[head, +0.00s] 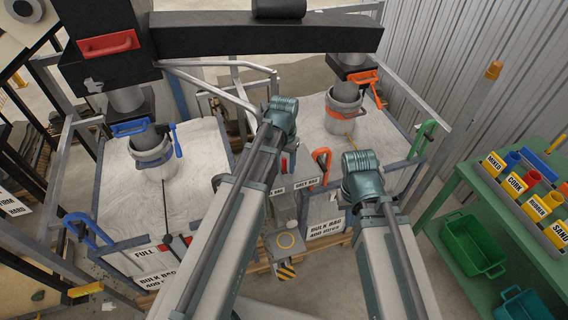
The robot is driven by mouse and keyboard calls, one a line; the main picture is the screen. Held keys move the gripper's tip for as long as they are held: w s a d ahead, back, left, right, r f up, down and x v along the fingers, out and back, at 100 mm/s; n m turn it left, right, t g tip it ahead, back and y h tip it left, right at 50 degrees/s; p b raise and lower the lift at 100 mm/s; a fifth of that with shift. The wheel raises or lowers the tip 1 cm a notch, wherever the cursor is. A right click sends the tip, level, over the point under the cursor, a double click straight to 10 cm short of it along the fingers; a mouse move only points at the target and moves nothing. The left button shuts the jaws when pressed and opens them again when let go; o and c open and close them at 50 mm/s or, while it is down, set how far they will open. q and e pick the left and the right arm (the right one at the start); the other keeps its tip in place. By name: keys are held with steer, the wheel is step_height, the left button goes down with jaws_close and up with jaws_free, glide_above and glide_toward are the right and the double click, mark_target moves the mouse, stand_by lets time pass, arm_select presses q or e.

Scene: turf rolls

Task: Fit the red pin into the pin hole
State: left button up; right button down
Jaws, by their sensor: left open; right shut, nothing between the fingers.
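I cannot make out the red pin or the pin hole for sure. A small red piece (284,163) shows just right of my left arm, between the two bulk bags. Another small dark and red piece (167,239) lies at the front edge of the left bag, below a dark cord. A grey stand (284,254) with a yellow ring on top and a striped front stands between my arms. Both arms reach forward from the bottom edge; their bent links hide what lies below them, and neither gripper's fingers can be seen.
Left bulk bag (198,148) and right bulk bag (382,132) hang in metal frames under filling spouts. A red handle (108,43) is on the upper left machine. Blue, orange and green hooks stick up at the frames. A green bench (480,205) with labelled cups stands right.

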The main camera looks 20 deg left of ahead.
arm_select(q)
step_height(320, 180, up, 12)
steer(key=p, duration=1.1)
steer(key=shift+p, duration=0.3)
steer(key=shift+f, duration=0.1)
steer(key=s+d+f+b, duration=0.3)
steer(key=s+f+b, duration=0.1)
steer(key=f+b, duration=0.4)
steer(key=s+d+f+m+b, duration=0.1)
steer(key=s+d+f+b, duration=0.3)
steer(key=f+b, duration=0.4)
steer(key=s+d+f+y+b, duration=0.1)
steer(key=s+d+f+b, duration=0.2)
steer(key=s+f+b, duration=0.3)
step_height(320, 180, down, 2)
steer(key=b, duration=0.2)
steer(key=shift+d+f+m+b, duration=0.15)
steer(key=shift+d+m+b, duration=0.1)
steer(key=shift+m+b, duration=0.05)
steer(key=shift+s, duration=0.1)
